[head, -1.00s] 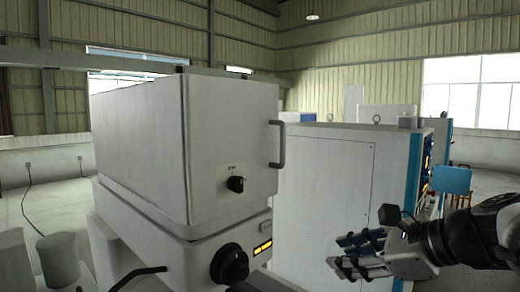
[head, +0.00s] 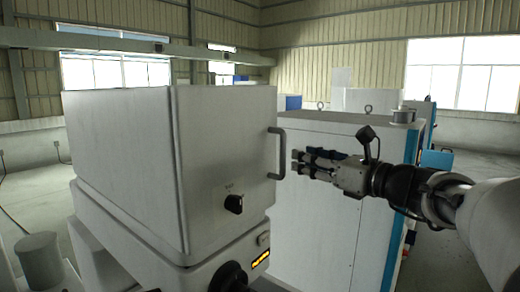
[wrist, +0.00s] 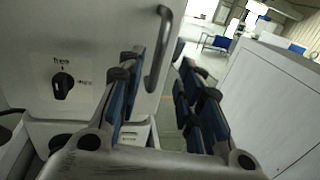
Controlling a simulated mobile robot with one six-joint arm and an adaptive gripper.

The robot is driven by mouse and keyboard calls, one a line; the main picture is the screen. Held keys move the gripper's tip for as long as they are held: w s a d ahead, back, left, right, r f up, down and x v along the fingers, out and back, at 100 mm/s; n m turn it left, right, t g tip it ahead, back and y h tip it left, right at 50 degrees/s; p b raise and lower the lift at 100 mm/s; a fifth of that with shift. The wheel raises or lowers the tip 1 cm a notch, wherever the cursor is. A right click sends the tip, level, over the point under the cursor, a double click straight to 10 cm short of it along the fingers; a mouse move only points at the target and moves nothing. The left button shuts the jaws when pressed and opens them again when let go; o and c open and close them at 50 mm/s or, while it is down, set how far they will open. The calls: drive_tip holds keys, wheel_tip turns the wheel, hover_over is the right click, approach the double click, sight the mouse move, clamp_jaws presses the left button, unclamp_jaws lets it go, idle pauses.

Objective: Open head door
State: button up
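The head door (head: 226,150) is the pale front panel of a white box-shaped machine head. It looks closed against the box. A dark grey bar handle (head: 278,153) stands upright near its right edge; it also shows in the wrist view (wrist: 157,55). A black rotary knob (head: 233,204) sits low on the door, and it shows at left in the wrist view (wrist: 62,86). My gripper (head: 297,162) is just right of the handle in the head view, fingers pointing left towards it. In the wrist view its fingers (wrist: 160,75) are spread apart with nothing held, and the handle lies ahead between them.
A large white cabinet (head: 325,225) with a blue edge stands right behind my gripper. A grey cylinder (head: 39,256) is at lower left.

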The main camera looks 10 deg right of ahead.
sight(282, 172)
drive_tip(key=p+x, duration=0.1)
drive_tip(key=x, duration=0.7)
drive_tip(key=shift+w+a+p, duration=0.1)
drive_tip(key=shift+a+p, duration=0.05)
drive_tip(key=shift+p, duration=0.2)
drive_tip(key=shift+r, duration=0.1)
drive_tip(key=shift+c, duration=0.6)
clamp_jaws()
